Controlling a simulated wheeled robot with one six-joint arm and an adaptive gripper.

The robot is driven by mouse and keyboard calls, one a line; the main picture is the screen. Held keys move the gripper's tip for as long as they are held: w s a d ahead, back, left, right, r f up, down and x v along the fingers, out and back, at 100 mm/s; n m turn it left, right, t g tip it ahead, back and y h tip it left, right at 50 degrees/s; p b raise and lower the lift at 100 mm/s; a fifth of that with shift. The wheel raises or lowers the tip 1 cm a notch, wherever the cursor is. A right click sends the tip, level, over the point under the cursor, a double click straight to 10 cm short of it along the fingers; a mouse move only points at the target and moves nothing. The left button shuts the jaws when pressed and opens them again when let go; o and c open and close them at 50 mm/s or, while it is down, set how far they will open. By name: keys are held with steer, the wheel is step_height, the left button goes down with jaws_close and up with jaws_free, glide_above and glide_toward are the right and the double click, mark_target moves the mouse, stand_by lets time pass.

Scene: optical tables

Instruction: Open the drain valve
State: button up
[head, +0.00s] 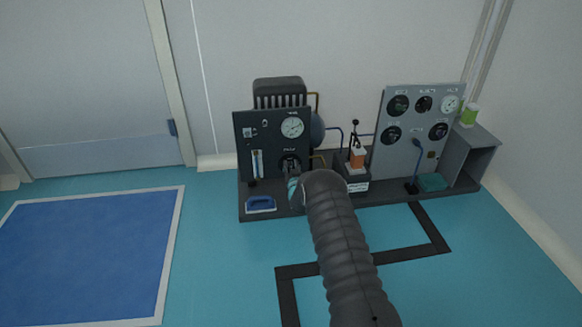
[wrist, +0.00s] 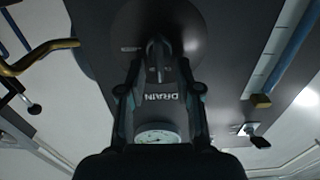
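The drain valve (head: 290,163) is a dark round fitting low on the black panel, under a white-faced gauge. In the head view my gripper (head: 294,190) is in front of the panel's lower part, and my arm hides some of this area. In the wrist view the white DRAIN label (wrist: 160,98) shows upside down between my fingers. My gripper (wrist: 158,65) points at the dark valve disc (wrist: 190,25), its fingers around or just before the dark handle at its middle. Dark on dark, I cannot tell whether the fingers touch the handle.
A gauge (head: 292,127) is above the valve. A brass pipe (wrist: 40,55) runs at the left of the wrist view. A grey gauge panel (head: 415,130) stands at right. The blue floor in front is clear.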

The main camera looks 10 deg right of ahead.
jaws_close()
steer(key=shift+m, duration=0.3)
steer(key=m, duration=0.2)
steer(key=shift+d+m+b, duration=0.25)
steer(key=shift+m+b, duration=0.05)
steer(key=shift+b, duration=0.1)
steer(key=m, duration=0.3)
steer(key=shift+d+m, duration=0.3)
steer(key=shift+m, duration=0.1)
steer(key=m, duration=0.3)
steer(key=f+m, duration=0.1)
steer(key=m, duration=0.6)
steer(key=shift+w+d+f+m, duration=0.1)
steer(key=shift+d+f+m, duration=0.15)
steer(key=shift+d+m, duration=0.15)
